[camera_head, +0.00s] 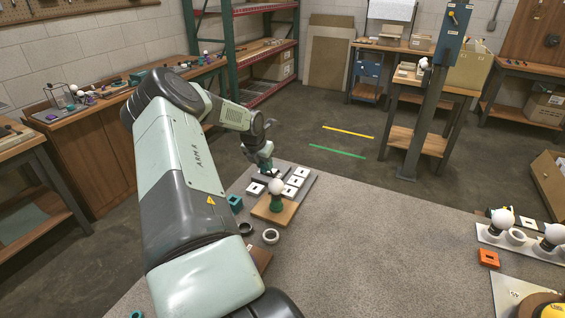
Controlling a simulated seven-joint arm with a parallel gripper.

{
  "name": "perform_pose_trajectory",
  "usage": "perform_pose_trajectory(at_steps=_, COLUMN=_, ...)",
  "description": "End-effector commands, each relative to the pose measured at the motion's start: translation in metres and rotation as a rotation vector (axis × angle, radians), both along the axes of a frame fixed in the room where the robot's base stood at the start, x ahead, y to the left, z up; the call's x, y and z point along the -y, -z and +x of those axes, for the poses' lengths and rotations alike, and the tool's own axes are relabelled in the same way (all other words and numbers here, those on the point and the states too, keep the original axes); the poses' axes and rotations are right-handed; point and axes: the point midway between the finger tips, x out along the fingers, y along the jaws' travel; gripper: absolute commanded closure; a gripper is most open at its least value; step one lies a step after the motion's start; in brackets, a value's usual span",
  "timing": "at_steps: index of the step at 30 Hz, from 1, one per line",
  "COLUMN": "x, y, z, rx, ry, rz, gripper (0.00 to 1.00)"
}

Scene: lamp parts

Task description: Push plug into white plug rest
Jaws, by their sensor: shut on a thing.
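My gripper (266,165) is at the far left part of the grey table, pointing down over the back of a grey board (309,186). It is shut on what looks like the dark plug, which is small and mostly hidden between the fingers. Several white blocks with dark slots, which look like plug rests, sit on the board. One white rest (256,188) is just left of and in front of the gripper; others (295,181) stand in a row to its right. I cannot tell whether the plug touches any rest.
More bulbs stand on a rack (520,244) at right. The table's middle is clear.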

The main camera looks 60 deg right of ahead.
Motion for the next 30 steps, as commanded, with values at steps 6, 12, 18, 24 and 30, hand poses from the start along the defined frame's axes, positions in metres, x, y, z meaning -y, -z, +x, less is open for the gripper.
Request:
perform_pose_trajectory(at_steps=6, x=-0.026, y=0.003, z=0.028, rx=-0.001, ry=0.001, rz=-0.004, gripper=1.0)
perform_pose_trajectory(at_steps=12, x=-0.027, y=0.01, z=0.03, rx=-0.001, ry=0.003, rz=-0.004, gripper=1.0)
perform_pose_trajectory(at_steps=18, x=-0.027, y=0.025, z=0.029, rx=-0.001, ry=0.003, rz=-0.002, gripper=1.0)
perform_pose_trajectory(at_steps=24, x=-0.027, y=0.042, z=0.03, rx=-0.001, ry=0.001, rz=-0.003, gripper=1.0)
perform_pose_trajectory(at_steps=30, x=-0.026, y=0.052, z=0.029, rx=0.0, ry=0.002, rz=-0.004, gripper=1.0)
